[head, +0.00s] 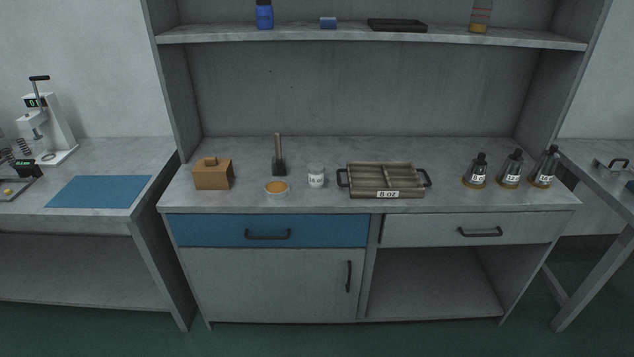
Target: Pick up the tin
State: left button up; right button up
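A small, low round tin (276,188) with a pale rim and an orange-brown top or filling stands on the grey counter, left of centre. It is in front of a dark block with an upright wooden handle (278,160). A small white jar (316,177) with dark printing stands just right of the tin, apart from it. Neither of my grippers shows in the head view.
A brown box (213,174) stands left of the tin. A handled tray (361,182) marked "8 oz" sits to the right. Several dark-topped flasks (509,170) stand at the counter's right. A shelf (360,36) runs above. The counter's front strip is clear.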

aim_at(316, 169)
jog(key=u, duration=0.45)
jog(key=i+l+u, duration=0.15)
jog(key=l+u, duration=0.15)
jog(key=i+l+u, duration=0.1)
jog(key=l+u, duration=0.55)
jog(key=i+j, duration=0.05)
